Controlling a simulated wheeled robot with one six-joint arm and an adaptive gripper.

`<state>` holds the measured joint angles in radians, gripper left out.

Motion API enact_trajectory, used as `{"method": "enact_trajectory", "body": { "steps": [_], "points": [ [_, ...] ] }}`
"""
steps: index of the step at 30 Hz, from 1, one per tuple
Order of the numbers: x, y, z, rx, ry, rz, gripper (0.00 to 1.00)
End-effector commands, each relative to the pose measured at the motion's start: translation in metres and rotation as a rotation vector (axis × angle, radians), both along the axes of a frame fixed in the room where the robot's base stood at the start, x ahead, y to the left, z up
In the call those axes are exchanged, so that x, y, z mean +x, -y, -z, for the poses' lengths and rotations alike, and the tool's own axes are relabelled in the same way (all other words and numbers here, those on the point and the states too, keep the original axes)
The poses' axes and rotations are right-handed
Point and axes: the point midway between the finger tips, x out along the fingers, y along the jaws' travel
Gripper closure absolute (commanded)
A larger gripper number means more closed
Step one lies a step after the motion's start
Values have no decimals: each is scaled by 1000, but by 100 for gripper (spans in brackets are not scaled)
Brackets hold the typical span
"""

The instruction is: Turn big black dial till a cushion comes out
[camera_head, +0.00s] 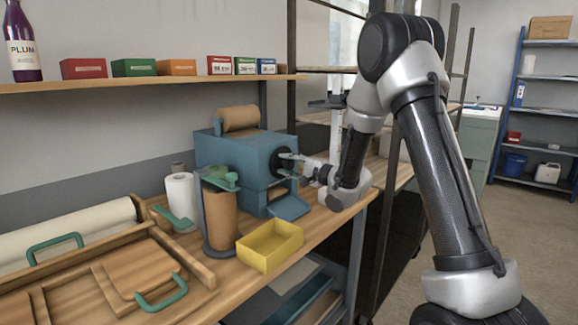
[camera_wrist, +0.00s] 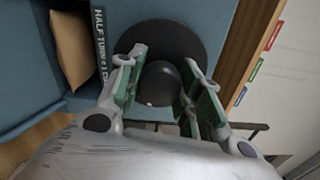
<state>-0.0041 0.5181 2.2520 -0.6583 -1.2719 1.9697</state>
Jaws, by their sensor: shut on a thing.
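The teal machine (camera_head: 240,157) stands on the wooden bench with a brown paper roll (camera_head: 238,118) on top. Its big black dial (camera_head: 281,160) is on the side facing my arm, mostly covered by my gripper (camera_head: 293,165). In the wrist view, the dial (camera_wrist: 160,84) is a round black knob in front of a wider black disc. The green-padded fingers of my gripper (camera_wrist: 163,68) are shut on the knob, one on each side. A puffed piece of brown paper (camera_wrist: 72,47) shows at the machine's left part in the wrist view.
A teal chute (camera_head: 289,207) slopes from the machine toward an empty-looking yellow bin (camera_head: 270,246). A brown roll on a stand (camera_head: 221,218) and a white roll (camera_head: 181,196) stand to the left. Small boxes (camera_head: 134,67) line the shelf above. A label (camera_wrist: 101,45) reads "HALF TURN = 1", then is cut off.

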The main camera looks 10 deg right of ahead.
Motion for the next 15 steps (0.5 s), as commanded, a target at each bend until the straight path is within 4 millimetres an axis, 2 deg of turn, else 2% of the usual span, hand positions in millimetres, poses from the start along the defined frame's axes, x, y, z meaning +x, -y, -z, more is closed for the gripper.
{"method": "enact_trajectory", "body": {
  "steps": [8, 9, 12, 15],
  "points": [
    [1, 1, -1, 0, 2, 1, 89],
    [1, 1, -1, 0, 2, 2, 61],
    [1, 1, -1, 0, 2, 1, 43],
    [0, 0, 0, 0, 1, 1, 42]
  ]
}}
